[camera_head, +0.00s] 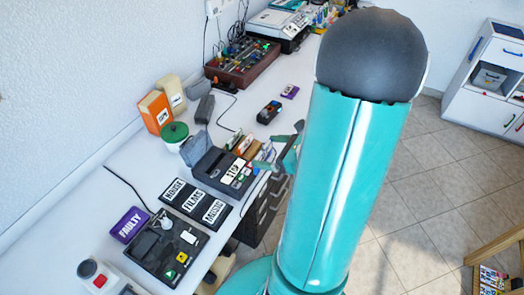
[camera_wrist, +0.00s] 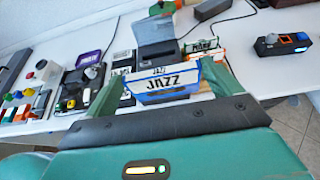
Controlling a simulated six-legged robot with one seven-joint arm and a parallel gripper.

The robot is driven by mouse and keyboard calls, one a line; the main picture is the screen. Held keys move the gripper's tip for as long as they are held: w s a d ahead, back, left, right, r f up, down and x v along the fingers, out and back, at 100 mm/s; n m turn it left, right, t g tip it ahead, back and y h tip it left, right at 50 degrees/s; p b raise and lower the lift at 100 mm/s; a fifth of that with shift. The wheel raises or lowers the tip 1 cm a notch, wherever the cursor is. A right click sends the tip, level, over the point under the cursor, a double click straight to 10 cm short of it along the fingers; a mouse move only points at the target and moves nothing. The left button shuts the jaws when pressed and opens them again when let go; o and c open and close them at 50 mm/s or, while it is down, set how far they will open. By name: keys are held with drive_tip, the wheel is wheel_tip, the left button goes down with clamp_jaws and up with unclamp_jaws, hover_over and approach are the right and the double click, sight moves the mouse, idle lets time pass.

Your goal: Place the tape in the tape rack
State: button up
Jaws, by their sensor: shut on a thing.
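A tape labelled JAZZ (camera_wrist: 163,84), white with blue edges, is between the two green fingers of my gripper (camera_wrist: 162,76) in the wrist view. The gripper is shut on it and holds it label towards the camera. In the head view my gripper (camera_head: 274,157) is at the table's front edge, partly hidden by my arm, beside the black device marked STOP (camera_head: 224,172). What looks like the tape rack (camera_head: 243,145), with upright tapes in it, stands just behind that device. In the wrist view, tapes with orange and green labels (camera_wrist: 205,48) show beyond the held tape.
Table is clear around the small black device (camera_head: 269,112).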

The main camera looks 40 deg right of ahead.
drive_tip(key=shift+s+r, duration=0.15)
drive_tip(key=shift+s, duration=0.15)
drive_tip(key=w+d+f, duration=0.2)
drive_tip(key=w+f, duration=0.1)
drive_tip(key=w, duration=0.1)
drive_tip(key=w+d+f, duration=0.5)
drive_tip(key=w+f, duration=0.1)
drive_tip(key=w, duration=0.1)
drive_tip(key=shift+w+d+f, duration=0.2)
drive_tip(key=shift+w+f, duration=0.1)
drive_tip(key=shift+w+d+f, duration=0.1)
drive_tip(key=shift+f, duration=0.1)
drive_tip(key=shift+w+f, duration=0.1)
drive_tip(key=shift+f, duration=1.5)
drive_tip(key=shift+f, duration=0.15)
drive_tip(key=o, duration=0.7)
